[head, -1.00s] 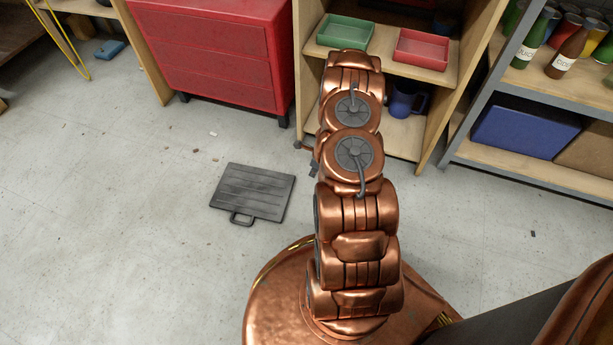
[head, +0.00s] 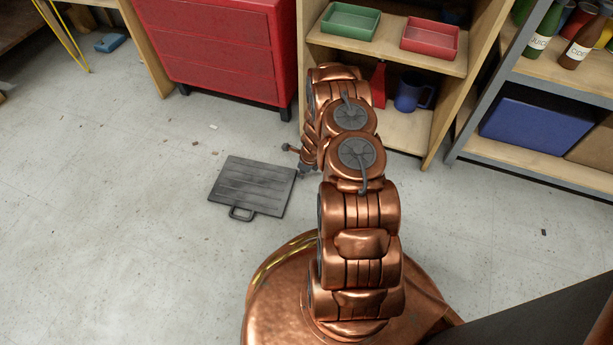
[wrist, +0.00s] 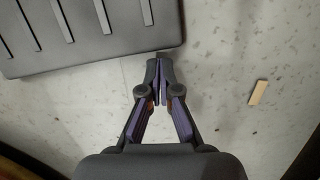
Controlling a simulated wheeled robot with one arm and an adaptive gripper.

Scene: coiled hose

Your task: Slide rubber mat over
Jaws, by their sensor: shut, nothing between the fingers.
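The dark grey rubber mat (head: 252,187) with raised ribs and a loop handle lies flat on the floor, left of my arm in the head view. In the wrist view, part of the mat (wrist: 95,42) fills the upper left, with its edge just beyond my fingertips. My gripper (wrist: 160,72) is shut and empty over bare floor beside that edge. In the head view, my gripper (head: 306,168) shows small and partly hidden by the arm, close to the mat's right side. I cannot tell whether it touches the mat.
A red drawer cabinet (head: 220,50) stands behind the mat. A wooden shelf (head: 405,130) with green and red trays and a blue mug (head: 409,92) stands behind my arm. A small tan piece (wrist: 258,92) lies on the floor. Floor left of the mat is clear.

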